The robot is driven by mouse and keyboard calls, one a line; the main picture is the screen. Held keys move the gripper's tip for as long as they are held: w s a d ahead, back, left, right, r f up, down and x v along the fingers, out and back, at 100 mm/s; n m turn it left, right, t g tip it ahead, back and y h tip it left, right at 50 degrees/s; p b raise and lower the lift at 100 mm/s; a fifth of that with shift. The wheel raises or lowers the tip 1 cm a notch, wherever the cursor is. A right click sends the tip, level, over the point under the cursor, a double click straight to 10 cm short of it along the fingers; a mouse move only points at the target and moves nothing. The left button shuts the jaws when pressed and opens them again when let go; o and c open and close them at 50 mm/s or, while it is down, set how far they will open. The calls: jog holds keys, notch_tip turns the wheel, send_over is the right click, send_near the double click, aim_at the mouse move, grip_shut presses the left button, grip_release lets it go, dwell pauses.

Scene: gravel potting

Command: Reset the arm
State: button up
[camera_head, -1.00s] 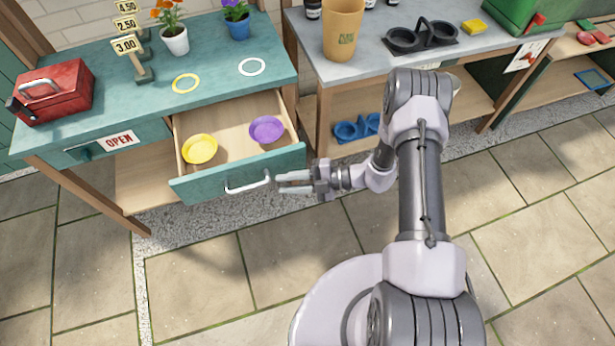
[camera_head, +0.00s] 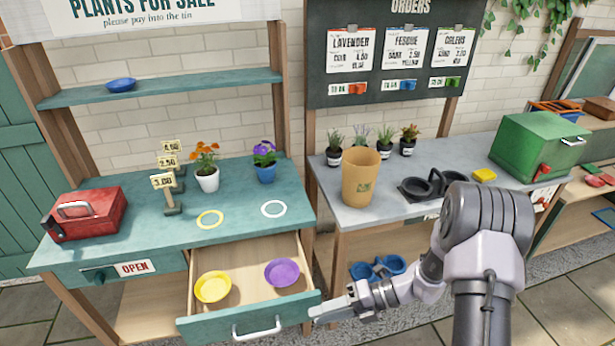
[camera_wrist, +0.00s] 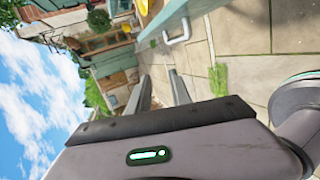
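My gripper (camera_head: 326,306) is in front of the teal bench's right front corner, beside the open drawer's front. In the wrist view its two fingers (camera_wrist: 158,82) stand apart with nothing between them. The open drawer (camera_head: 244,327) has a pale handle (camera_head: 257,328), which also shows in the wrist view (camera_wrist: 177,33). My fingertips are to the right of the handle and apart from it. A yellow dish (camera_head: 212,287) and a purple dish (camera_head: 282,272) lie in the drawer.
The teal bench (camera_head: 120,232) holds a red toolbox (camera_head: 85,214), price signs, two potted flowers and two rings. The grey bench (camera_head: 400,215) holds a tan pot (camera_head: 360,178), a dark double holder (camera_head: 430,186) and a green box (camera_head: 540,146). Paved floor lies in front.

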jog(key=s+d+r+n+t+h, duration=0.1)
jog(key=s+r+n+t+h, duration=0.1)
jog(key=s+r+n, duration=0.3)
jog(key=s+d+r+n+t+h, duration=0.2)
jog(key=s+r+n+h, duration=0.3)
jog(key=r+n, duration=0.7)
jog(key=s+d+r+n+t+h+b, duration=0.1)
jog(key=s+r+n+h, duration=0.3)
jog(key=n, duration=1)
notch_tip(320, 180, up, 4)
jog(key=shift+s+d+r+t, duration=0.2)
jog(key=shift+s+d+t, duration=0.6)
jog(key=shift+s, duration=0.45)
